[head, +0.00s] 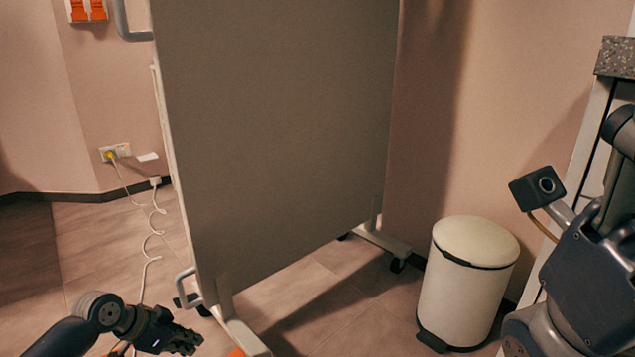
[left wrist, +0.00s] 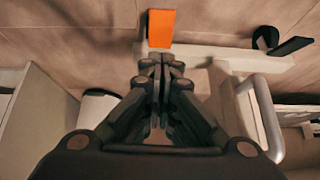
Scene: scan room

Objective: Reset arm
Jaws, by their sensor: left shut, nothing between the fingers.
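My left gripper (head: 182,341) is low at the left in the head view, at the end of my dark left arm. Its fingers are together with nothing between them, and they also show closed in the middle of the left wrist view (left wrist: 160,62). It is beside the near foot of a grey wheeled panel and apart from the bin. My right arm comes in at the right edge of the head view, with a small camera on it. The fingers of my right gripper do not show.
The tall grey panel (head: 275,130) fills the middle, on wheeled feet. An orange piece (left wrist: 161,28) is on its near foot. A white pedal bin (head: 464,290) stands near my right arm. A white cord (head: 152,240) hangs from a wall socket (head: 116,152) to the floor.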

